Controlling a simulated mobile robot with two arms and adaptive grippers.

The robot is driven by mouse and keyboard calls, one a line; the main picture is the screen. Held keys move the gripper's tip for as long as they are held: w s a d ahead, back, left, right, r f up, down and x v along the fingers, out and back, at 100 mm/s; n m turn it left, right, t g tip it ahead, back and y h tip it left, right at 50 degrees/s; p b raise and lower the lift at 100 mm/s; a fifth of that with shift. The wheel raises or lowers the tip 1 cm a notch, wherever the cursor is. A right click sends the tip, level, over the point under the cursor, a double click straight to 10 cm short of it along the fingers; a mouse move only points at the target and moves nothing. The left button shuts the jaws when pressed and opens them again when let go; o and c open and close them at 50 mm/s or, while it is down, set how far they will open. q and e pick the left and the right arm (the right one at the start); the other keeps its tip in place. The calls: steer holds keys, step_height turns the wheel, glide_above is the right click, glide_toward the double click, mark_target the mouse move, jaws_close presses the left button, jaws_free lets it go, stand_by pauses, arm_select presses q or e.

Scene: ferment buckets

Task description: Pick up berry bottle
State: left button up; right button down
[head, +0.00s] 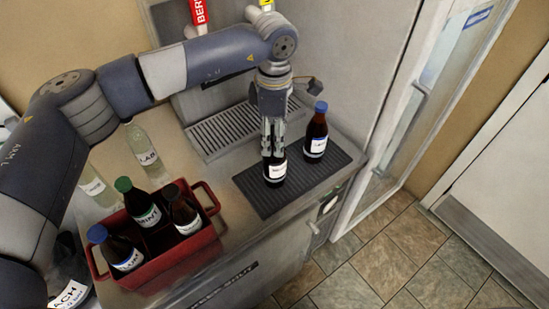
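Two dark bottles stand on the black ribbed mat (262,200) on the counter. The nearer bottle (275,181) has a white label that I cannot read. My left gripper (273,150) points straight down over it, with its fingers at the neck. The fingers and wrist hide its cap, and I cannot tell whether they grip it. The other bottle (316,135) has a blue cap and stands just behind to the right, upright. No label is legible as berry. My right gripper is not in view.
A red crate (188,249) at the front left holds several dark bottles. Clear bottles (143,150) stand behind it. A drip grate (220,130) and a red tap handle (198,12) marked "BER" are at the back. The counter's right edge lies just beyond the mat.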

arm_select(q)
steer(key=shift+c, duration=0.2)
jaws_close()
steer(key=shift+r, duration=0.15)
